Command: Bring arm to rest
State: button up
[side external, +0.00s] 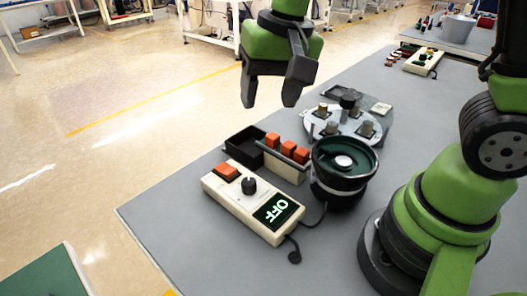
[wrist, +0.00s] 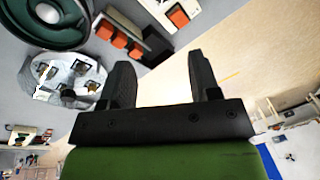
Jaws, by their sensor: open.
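My gripper (side external: 268,92) hangs in the air above the table's far left edge in the side view, clear of everything. It also shows in the wrist view (wrist: 163,82), where its two dark fingers are apart with nothing between them. Past the fingers lie the pale floor and the table edge. The bowl feeder (side external: 345,163), black with a green inside, stands on the grey table beside my base. It is at the top left in the wrist view (wrist: 48,18). The control box (side external: 253,202) in front of it has an orange button, a black knob and a display reading OFF.
A rack with orange blocks (side external: 287,149) and a black open tray (side external: 244,145) stand beside the feeder. A round grey plate with several pegs (side external: 338,122) is behind it. Another control box (side external: 423,62) and a grey bucket (side external: 457,29) stand farther back. The table's front left is bare.

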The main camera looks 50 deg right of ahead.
jog(key=s+d+r+n+t, duration=0.1)
jog(key=s+d+r+t, duration=0.1)
jog(key=s+r, duration=0.2)
jog(key=s+d+r+n+t+y, duration=0.1)
jog(key=s+r+t, duration=0.2)
jog(key=s, duration=0.5)
jog(key=shift+s+d+r, duration=0.35)
jog(key=shift+s+r, duration=0.05)
jog(key=shift+r, duration=0.4)
